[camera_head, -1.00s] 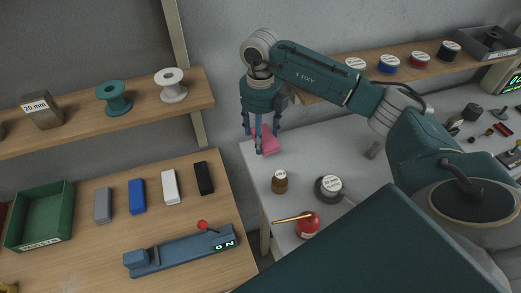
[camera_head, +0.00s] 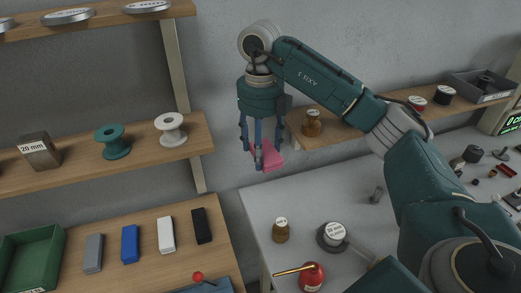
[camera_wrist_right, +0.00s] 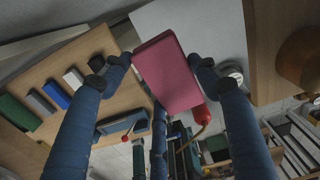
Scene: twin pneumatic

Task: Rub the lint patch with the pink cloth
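The pink cloth (camera_head: 270,154) is a folded pink pad, high near the grey wall above the back left corner of the white table. My right gripper (camera_head: 262,160) points down with its fingers around it. In the right wrist view, the cloth (camera_wrist_right: 168,75) lies between the blue fingers of my right gripper (camera_wrist_right: 162,64), shut on it. The cloth is clear of the table. I cannot make out a lint patch in either view. My left gripper is not in view.
The white table (camera_head: 300,205) bears a brown jar (camera_head: 281,230), a round weight (camera_head: 333,236) and a red oil can (camera_head: 312,276). A wooden shelf (camera_head: 345,133) with an amber bottle (camera_head: 312,122) is right beside the gripper. A wooden bench (camera_head: 185,260) with coloured blocks stands left.

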